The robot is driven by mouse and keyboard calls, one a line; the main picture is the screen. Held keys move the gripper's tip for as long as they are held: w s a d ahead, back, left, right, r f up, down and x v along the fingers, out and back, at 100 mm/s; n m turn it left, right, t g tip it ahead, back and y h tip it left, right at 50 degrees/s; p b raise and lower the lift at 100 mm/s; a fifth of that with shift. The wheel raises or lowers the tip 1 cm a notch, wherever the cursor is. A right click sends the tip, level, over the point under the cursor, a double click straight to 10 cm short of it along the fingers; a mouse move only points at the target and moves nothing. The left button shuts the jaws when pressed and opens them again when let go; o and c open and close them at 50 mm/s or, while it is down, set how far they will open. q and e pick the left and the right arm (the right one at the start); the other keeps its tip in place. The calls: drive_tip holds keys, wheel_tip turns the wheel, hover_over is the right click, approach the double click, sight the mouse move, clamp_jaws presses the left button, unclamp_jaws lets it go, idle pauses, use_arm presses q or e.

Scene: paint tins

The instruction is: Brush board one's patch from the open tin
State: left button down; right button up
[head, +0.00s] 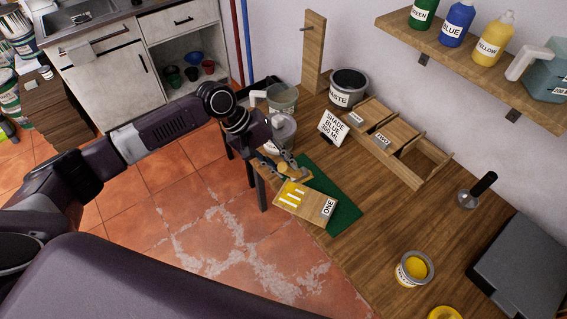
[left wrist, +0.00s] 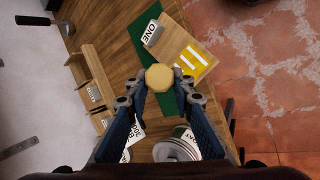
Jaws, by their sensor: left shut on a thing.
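Board one (head: 309,207), a light wooden board labelled ONE, lies on a green mat (head: 338,208) near the table's edge. Yellow stripes mark its patch (head: 291,193); they also show in the left wrist view (left wrist: 193,58). My left gripper (head: 285,165) is over the table just behind the board. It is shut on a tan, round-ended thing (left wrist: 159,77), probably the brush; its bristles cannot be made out. The open tin (head: 414,270) of yellow paint stands at the table's front right. My right gripper is in neither view.
A rack (head: 428,165) holds board two (head: 398,134). A shade card (head: 333,128), a waste tin (head: 348,90) and other tins (head: 281,132) stand near the gripper. A yellow disc (head: 445,313) and a dark grey box (head: 525,265) are at right. Table between mat and open tin is clear.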

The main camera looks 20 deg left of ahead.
use_arm(q)
drive_tip(key=shift+r+p, duration=0.7)
drive_tip(key=shift+r, duration=0.25)
drive_tip(key=shift+w+r+p, duration=0.1)
drive_tip(key=shift+r+p, duration=0.2)
drive_tip(key=shift+p, duration=0.1)
drive_tip(key=shift+w+r+p, duration=0.2)
drive_tip(key=shift+r+p, duration=0.1)
drive_tip(key=shift+r, duration=0.25)
drive_tip(key=shift+s+r, duration=0.1)
drive_tip(key=shift+r, duration=0.25)
drive_tip(key=shift+s+r, duration=0.2)
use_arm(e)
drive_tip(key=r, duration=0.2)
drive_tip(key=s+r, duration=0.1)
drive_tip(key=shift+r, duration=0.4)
use_arm(q)
drive_tip(key=shift+w+f, duration=0.1)
drive_tip(key=shift+w, duration=0.1)
drive_tip(key=shift+s, duration=0.1)
